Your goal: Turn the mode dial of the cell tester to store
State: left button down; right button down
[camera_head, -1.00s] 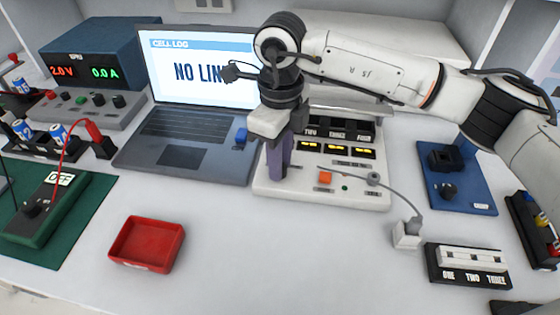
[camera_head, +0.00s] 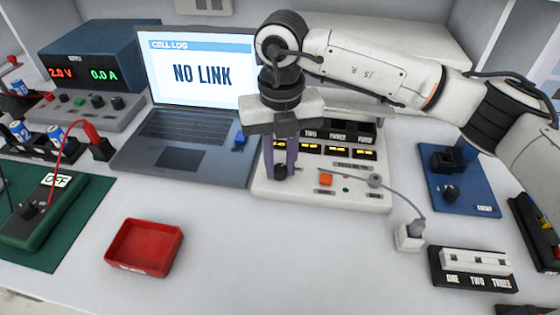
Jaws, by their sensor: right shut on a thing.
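My left gripper is not in view.
A laptop (camera_head: 185,140) reading NO LINK stands to the left. A red tray (camera_head: 144,268) lies in front. A grey cable runs from the tester to a white block (camera_head: 408,238). A blue fixture (camera_head: 460,185) and a labelled black holder (camera_head: 472,282) are at the right.

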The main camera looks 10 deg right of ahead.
aim_at(281, 167)
jog(key=shift+m, duration=0.9)
jog(key=c, duration=1.5)
grip_release()
jog(key=shift+c, duration=0.2)
notch_tip(281, 167, up, 10)
jog(key=shift+r+p, duration=0.2)
jog(key=shift+p, duration=0.15)
